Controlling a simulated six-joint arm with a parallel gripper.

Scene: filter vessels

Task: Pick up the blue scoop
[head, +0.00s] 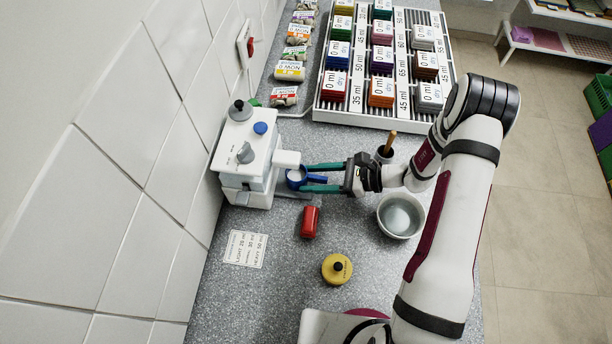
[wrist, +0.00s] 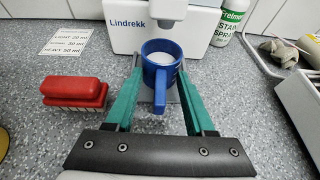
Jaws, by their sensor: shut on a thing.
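The blue scoop (head: 295,177) is a small cup with a handle, upright under the front of the white Lindrekk machine (head: 245,150). It also shows in the wrist view (wrist: 161,68), with its handle pointing toward my gripper and something white visible inside. My gripper (head: 307,178) has its green fingers on either side of the scoop and is shut on it; the fingers also show in the wrist view (wrist: 160,76). Whether the scoop's base rests on the machine's tray or hangs just above it, I cannot tell.
A red brush (wrist: 75,91) lies left of the scoop in the wrist view. A yellow round weight-like object (head: 337,268), a grey bowl (head: 401,215) and a dark cup with a wooden handle (head: 385,153) stand nearby. A white rack (head: 330,115) of coloured boxes is behind.

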